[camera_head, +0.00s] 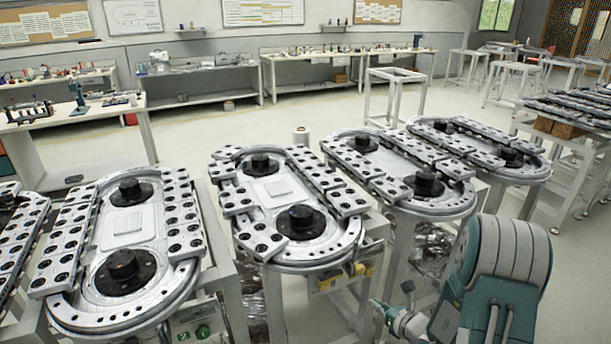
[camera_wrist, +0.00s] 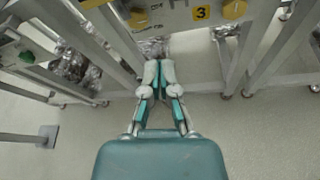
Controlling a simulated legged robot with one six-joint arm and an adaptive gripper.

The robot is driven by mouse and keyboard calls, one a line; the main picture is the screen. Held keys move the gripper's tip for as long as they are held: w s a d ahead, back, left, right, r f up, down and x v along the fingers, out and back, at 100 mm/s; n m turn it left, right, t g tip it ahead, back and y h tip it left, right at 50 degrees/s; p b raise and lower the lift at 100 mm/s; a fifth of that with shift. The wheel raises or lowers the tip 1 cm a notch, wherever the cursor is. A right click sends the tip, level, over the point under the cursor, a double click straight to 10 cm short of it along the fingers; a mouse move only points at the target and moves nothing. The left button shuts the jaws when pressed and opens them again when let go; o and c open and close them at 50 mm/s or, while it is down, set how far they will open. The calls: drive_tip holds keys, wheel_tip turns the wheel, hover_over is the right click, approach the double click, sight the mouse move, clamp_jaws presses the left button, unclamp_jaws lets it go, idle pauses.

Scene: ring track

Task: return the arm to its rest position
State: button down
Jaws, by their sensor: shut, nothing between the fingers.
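My gripper (camera_wrist: 159,75) shows in the middle of the wrist view, in front of my teal wrist housing. Its grey and teal fingers come together at the tips, with nothing between them. It points toward the legs of a ring track stand and is apart from them. In the head view my folded arm (camera_head: 505,265) fills the lower right, with grey bands on a teal body. Part of a teal and white arm end shows low beside it; the fingertips cannot be made out there.
Several oval ring tracks stand in a row, among them a near-left one (camera_head: 130,220), a middle one (camera_head: 283,190) and a right one (camera_head: 400,165). In the wrist view a panel (camera_wrist: 200,12) marked 3 has yellow knobs. Workbenches (camera_head: 340,55) line the back wall. Pale floor shows between.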

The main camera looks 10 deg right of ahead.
drive_tip(key=s+a+r+n+g+y, duration=0.2)
drive_tip(key=s+a+r+n+g, duration=0.25)
drive_tip(key=a+r+n, duration=0.35)
drive_tip(key=s+a+r+n+g+y, duration=0.25)
drive_tip(key=s+a+r+n, duration=0.25)
drive_tip(key=a+r+n, duration=0.3)
drive_tip(key=s+d+r+n+h, duration=0.2)
drive_tip(key=s+r+n+h, duration=0.3)
drive_tip(key=s+n, duration=0.3)
drive_tip(key=s+d+r+n+h, duration=0.3)
drive_tip(key=s+r+n+h, duration=0.2)
drive_tip(key=s+n, duration=0.4)
drive_tip(key=shift+d+r+n+h, duration=0.2)
drive_tip(key=shift+r+n+h, duration=0.15)
drive_tip(key=shift+r+n, duration=0.1)
